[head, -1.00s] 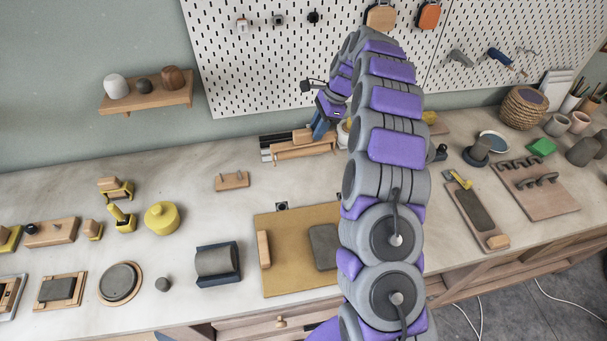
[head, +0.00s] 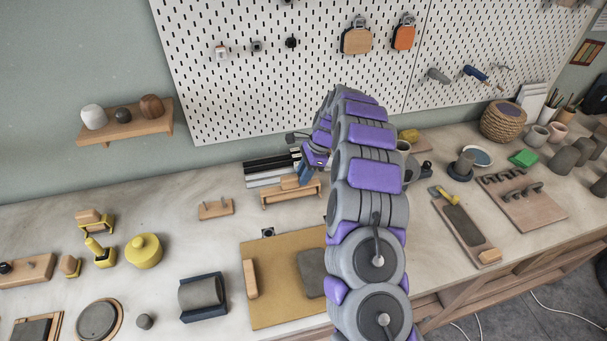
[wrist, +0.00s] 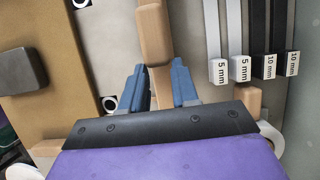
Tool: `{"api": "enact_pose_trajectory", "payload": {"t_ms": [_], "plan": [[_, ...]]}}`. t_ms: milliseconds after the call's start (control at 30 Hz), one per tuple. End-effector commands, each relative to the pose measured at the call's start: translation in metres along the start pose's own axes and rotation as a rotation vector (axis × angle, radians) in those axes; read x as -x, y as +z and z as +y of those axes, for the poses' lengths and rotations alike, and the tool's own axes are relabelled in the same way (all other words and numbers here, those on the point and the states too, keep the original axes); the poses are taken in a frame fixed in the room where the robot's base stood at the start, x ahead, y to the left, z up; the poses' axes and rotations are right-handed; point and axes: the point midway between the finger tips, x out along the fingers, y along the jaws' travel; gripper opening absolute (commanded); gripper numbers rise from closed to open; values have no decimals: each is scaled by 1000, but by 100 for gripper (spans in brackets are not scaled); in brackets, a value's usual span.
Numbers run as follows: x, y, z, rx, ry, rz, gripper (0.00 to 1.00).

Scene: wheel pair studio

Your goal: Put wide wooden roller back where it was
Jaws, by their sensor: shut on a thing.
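The wide wooden roller (wrist: 153,33) is a pale wooden piece, broad at its far end and narrower toward my gripper. My gripper (wrist: 158,85) has its two blue fingers closed on the narrower part in the wrist view. In the head view, my gripper (head: 304,173) is at the back of the bench, and the roller (head: 289,183) shows at its left, just above a low wooden rack (head: 291,197). I cannot tell whether the roller touches the rack. My arm hides part of the bench behind it.
Black and white strips (head: 268,168) marked 5 mm and 10 mm lie close by. A tan board (head: 275,300) with dark pad (head: 311,272) lies in front. A small pegged wooden block (head: 216,209) stands left. The pegboard (head: 300,80) rises behind. Bench left of the rack is mostly clear.

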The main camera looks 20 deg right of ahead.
Motion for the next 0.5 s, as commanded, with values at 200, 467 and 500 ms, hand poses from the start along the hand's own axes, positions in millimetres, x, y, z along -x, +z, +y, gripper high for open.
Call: {"api": "enact_pose_trajectory", "payload": {"t_ms": [200,467,500], "plan": [[0,0,0,-1,0,0,0],[-8,-2,-1,-2,4,0,0],[-10,-3,-1,-2,5,0,0]]}}
